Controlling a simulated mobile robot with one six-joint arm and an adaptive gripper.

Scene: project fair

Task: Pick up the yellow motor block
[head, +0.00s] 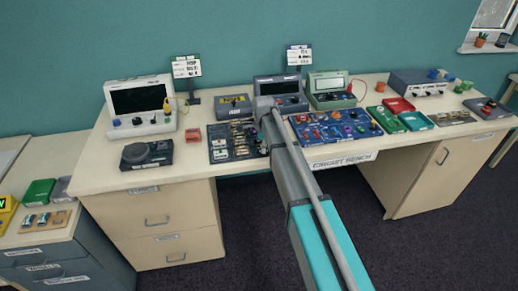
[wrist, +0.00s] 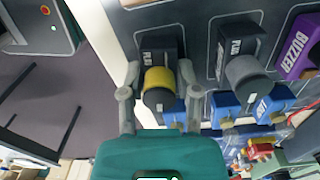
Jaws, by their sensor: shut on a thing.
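The yellow motor block (wrist: 158,79), a dark labelled block with a yellow cylinder, sits in the middle of the wrist view. My gripper (wrist: 159,70) has one finger on each side of it and is shut on it. The block appears to be still at its place on the dark component board (wrist: 194,50); whether it touches the board I cannot tell. In the head view my arm reaches to the bench and hides the block and my fingers.
A similar block with a grey cylinder (wrist: 247,78) stands close to the right. Blue blocks (wrist: 222,108) and a purple buzzer block (wrist: 297,48) are near. The parts board (head: 238,155) and a blue tray of parts (head: 335,127) flank my arm on the bench (head: 95,170).

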